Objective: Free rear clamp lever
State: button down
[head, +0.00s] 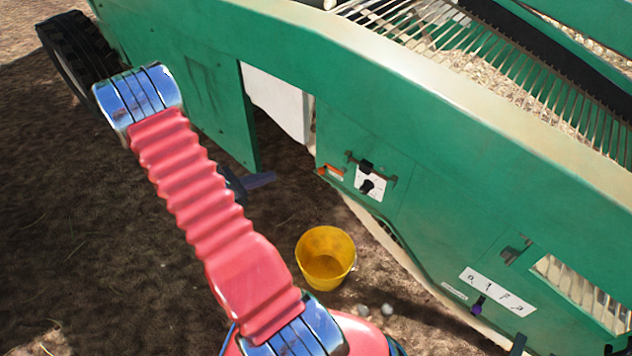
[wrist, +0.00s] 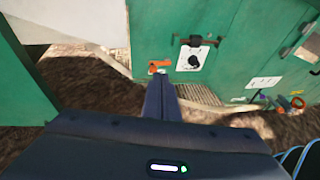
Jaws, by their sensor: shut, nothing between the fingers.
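Which part is the rear clamp lever I cannot tell for sure. A small orange lever (head: 330,172) sits on the green machine side (head: 410,150). It also shows in the wrist view (wrist: 158,65), just beyond my fingertips. To its right is a white plate (head: 376,188) with a black knob (head: 367,187). My gripper (head: 272,178) is shut and empty, left of the orange lever. In the wrist view its dark fingers (wrist: 160,80) point toward the panel; contact is not visible.
A yellow bucket (head: 325,257) stands on the soil below the panel, with pale lumps (head: 375,310) nearby. A green upright panel (wrist: 25,90) stands left of my gripper. A black tyre (head: 75,60) is far left.

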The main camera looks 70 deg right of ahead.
jog(key=s+d+f+n+h, duration=0.1)
jog(key=s+d+f+n, duration=0.1)
jog(key=f, duration=0.6)
jog(key=s+d+f+n+t+h, duration=0.1)
jog(key=s+f+n, duration=0.3)
jog(key=f, duration=0.5)
jog(key=shift+x, duration=0.95)
jog(key=shift+s, duration=0.2)
jog(key=s+d+r, duration=0.1)
jog(key=s+d, duration=0.3)
jog(key=d, duration=0.6)
jog(key=shift+d, duration=0.35)
jog(key=shift+s+r, duration=0.1)
